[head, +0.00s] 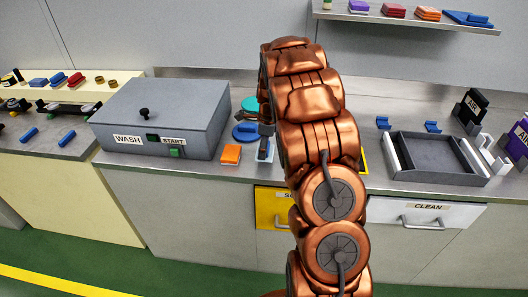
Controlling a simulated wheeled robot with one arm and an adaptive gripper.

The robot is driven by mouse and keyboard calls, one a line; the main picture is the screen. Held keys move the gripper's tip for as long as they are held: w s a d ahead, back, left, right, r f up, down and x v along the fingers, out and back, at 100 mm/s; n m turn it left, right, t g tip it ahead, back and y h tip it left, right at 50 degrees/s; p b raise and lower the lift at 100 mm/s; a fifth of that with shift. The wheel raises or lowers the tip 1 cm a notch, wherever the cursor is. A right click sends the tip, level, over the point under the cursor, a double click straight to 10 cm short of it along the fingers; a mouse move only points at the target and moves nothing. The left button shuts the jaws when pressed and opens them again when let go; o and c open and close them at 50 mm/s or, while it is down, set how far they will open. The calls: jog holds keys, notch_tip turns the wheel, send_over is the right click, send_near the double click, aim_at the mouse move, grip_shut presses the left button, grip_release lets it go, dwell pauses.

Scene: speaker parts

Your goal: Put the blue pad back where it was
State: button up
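My arm reaches down over the counter, and my gripper (265,148) is low at its front, just left of the arm. The dark fingers sit over a small pale blue-white piece (262,157); I cannot tell whether they hold it or how far they are open. A round blue piece (243,132) lies on the counter just left of the gripper. A flat blue pad-like piece (458,16) lies at the right end of the wall shelf (420,21). Which blue piece is the task's pad is not clear. My arm hides part of the counter.
An orange block (231,154) lies left of the gripper, beside the grey WASH box (160,115). A teal disc (250,104) is behind. A dark tray (436,155) stands right of my arm. Drawers labelled CLEAN (425,214) and a yellow one (270,212) are below.

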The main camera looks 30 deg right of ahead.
jog(key=shift+f+p, duration=0.4)
jog(key=shift+f, duration=1)
jog(key=shift+f, duration=0.15)
jog(key=o, duration=1.5)
